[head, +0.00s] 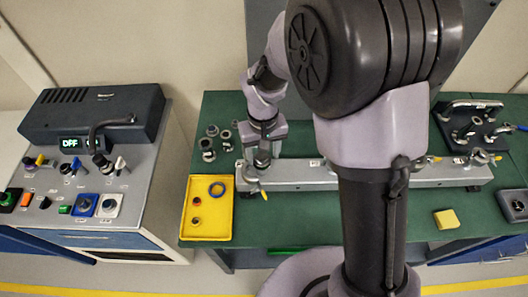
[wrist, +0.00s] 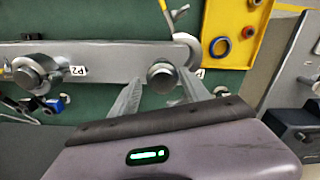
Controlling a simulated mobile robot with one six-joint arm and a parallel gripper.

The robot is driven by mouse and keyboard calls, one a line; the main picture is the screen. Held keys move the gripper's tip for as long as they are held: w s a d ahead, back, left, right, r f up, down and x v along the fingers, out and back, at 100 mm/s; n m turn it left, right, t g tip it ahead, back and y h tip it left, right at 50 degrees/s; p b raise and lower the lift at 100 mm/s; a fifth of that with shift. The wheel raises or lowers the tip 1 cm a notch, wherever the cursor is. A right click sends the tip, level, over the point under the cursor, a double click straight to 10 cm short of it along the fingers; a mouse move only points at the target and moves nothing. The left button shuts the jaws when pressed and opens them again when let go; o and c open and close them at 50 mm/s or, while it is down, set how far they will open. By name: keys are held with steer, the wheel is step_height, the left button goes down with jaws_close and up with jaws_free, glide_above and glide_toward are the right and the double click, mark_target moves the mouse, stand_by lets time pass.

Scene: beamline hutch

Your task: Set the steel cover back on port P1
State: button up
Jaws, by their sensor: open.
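The grey rail (head: 330,172) with the ports lies along the green table. My gripper (head: 263,162) is low over its left end. In the wrist view my gripper (wrist: 160,78) is open, one finger on each side of a round steel piece (wrist: 162,73) at the rail's end. This looks like the steel cover at port P1, but I cannot tell how it sits or whether the fingers touch it. A white label beside it is partly hidden. Port P2 (wrist: 35,72), with its label, has a similar round steel top.
A yellow tray (head: 222,233) holds a blue ring (head: 217,188) and small red parts. Several steel fittings (head: 208,150) stand behind it. A control console (head: 90,180) is at the left. A yellow block (head: 446,219) lies at the right, before a dark rack (head: 470,122).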

steer(key=shift+a+r, duration=0.1)
stand_by(0.3)
step_height(320, 180, up, 17)
steer(key=p, duration=0.4)
steer(key=s+d+f+m+t+y+b, duration=0.1)
steer(key=s+d+f+m+t+b, duration=0.2)
steer(key=s+b, duration=0.5)
steer(key=s+d+f+m+t+y+b, duration=0.1)
steer(key=s+d+f+m+b, duration=0.3)
steer(key=s+b, duration=0.4)
step_height(320, 180, down, 2)
steer(key=shift+s+d+f+t+b, duration=0.1)
steer(key=shift+s+d+t+b, duration=0.3)
steer(key=shift+d+t+b, duration=0.4)
steer(key=shift+a, duration=0.15)
